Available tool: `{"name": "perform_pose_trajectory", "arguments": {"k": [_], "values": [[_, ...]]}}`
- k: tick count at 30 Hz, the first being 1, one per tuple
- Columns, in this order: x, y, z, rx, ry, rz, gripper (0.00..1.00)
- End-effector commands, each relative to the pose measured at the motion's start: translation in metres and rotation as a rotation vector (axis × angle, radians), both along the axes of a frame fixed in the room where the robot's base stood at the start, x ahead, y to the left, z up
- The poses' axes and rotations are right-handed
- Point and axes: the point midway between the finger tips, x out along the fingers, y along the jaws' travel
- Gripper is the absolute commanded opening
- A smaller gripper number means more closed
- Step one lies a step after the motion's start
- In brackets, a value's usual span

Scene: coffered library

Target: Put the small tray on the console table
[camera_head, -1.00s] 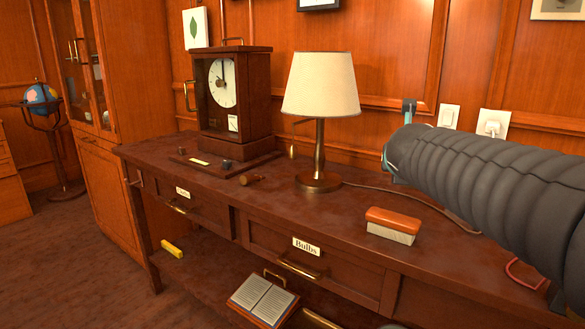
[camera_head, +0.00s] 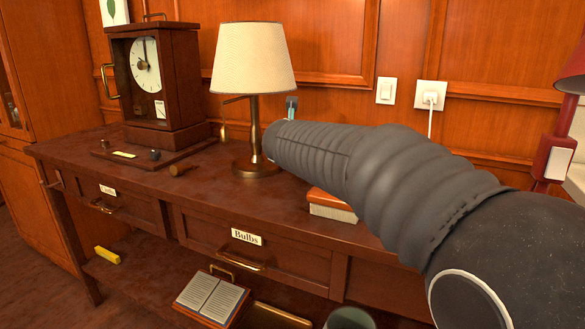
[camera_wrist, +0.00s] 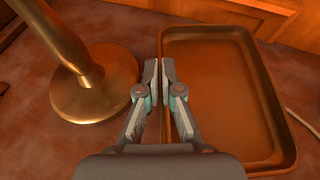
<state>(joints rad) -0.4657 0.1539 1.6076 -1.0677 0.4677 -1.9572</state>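The small tray (camera_wrist: 222,97) is a brown, shallow rectangle with a raised rim, on the right of the wrist view. My gripper (camera_wrist: 162,72) is closed on its left rim, one finger on each side. Tray and fingertips are hidden behind my arm in the head view. The console table (camera_head: 100,170) is dark wood with drawers, one labelled "Bulbs". The tray is over its top, to the right of the lamp's brass base (camera_wrist: 95,85). I cannot tell whether the tray touches the tabletop.
A lamp (camera_head: 253,70) with a cream shade stands close to my arm. A clock (camera_head: 155,80) stands at the left. An orange-topped block (camera_head: 331,205) lies near the front edge, partly behind my arm. An open book (camera_head: 212,297) lies on the lower shelf.

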Motion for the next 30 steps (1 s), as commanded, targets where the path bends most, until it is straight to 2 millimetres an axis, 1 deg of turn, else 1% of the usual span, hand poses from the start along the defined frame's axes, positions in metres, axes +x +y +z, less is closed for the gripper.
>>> {"name": "perform_pose_trajectory", "arguments": {"k": [4, 8, 20, 23, 24, 30], "values": [[0.0, 0.0, -0.024, -0.002, 0.002, 0.0, 0.0], [0.0, 0.0, -0.037, 0.0, 0.001, -0.001, 0.0], [0.0, 0.0, -0.041, 0.0, 0.001, 0.0, 0.0], [0.0, 0.0, -0.041, 0.0, 0.001, 0.0, 0.21], [0.0, 0.0, -0.041, 0.0, 0.001, 0.0, 0.31], [0.0, 0.0, -0.041, 0.0, 0.001, 0.0, 0.31]]}}
